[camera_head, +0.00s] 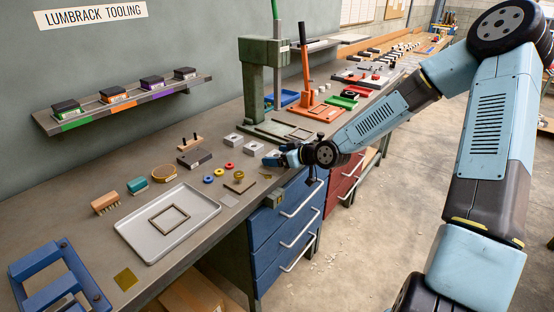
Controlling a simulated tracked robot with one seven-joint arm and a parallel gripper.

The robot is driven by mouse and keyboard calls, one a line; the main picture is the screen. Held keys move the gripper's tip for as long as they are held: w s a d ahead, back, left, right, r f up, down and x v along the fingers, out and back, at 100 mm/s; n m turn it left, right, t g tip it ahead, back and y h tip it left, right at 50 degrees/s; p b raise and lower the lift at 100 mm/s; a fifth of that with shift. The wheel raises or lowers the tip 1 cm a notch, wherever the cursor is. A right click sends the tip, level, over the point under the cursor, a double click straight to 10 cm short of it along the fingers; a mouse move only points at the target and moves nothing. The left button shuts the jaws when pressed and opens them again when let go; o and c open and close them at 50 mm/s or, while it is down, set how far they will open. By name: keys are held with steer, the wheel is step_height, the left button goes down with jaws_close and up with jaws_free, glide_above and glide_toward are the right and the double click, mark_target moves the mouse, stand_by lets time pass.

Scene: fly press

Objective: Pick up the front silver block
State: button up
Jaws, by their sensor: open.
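Silver blocks with dark centres stand on the bench in front of the green press. One silver block (233,139) is farther back to the left, and another silver block (254,147) is nearer, to its right. A third pale, silver-looking piece (273,153) lies closest to the bench's front edge, partly hidden by my gripper. My gripper (272,160) is low over the front edge of the bench, pointing left, beside this front piece. It is open and appears empty; whether the fingers touch the piece cannot be told at this size.
The green press (262,70) stands behind the blocks. Yellow, blue and red rings (219,172) and a small brown plate with a knob (239,183) lie to the left. A grey tray (195,205) holds a square frame. An orange press (308,100) stands farther right.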

steer(key=shift+c, duration=0.3)
steer(key=c, duration=1.1)
steer(key=shift+r, duration=0.15)
steer(key=shift+r, duration=0.3)
step_height(320, 180, up, 2)
steer(key=shift+d+r, duration=0.1)
steer(key=shift+r, duration=0.15)
steer(key=d+r, duration=0.5)
steer(key=shift+s+r, duration=0.2)
steer(key=shift+r, duration=0.1)
steer(key=d+r, duration=0.1)
steer(key=d, duration=0.2)
steer(key=d+r, duration=0.1)
steer(key=d, duration=0.2)
steer(key=s+d+r, duration=0.1)
steer(key=d+r, duration=0.1)
steer(key=shift+d, duration=0.4)
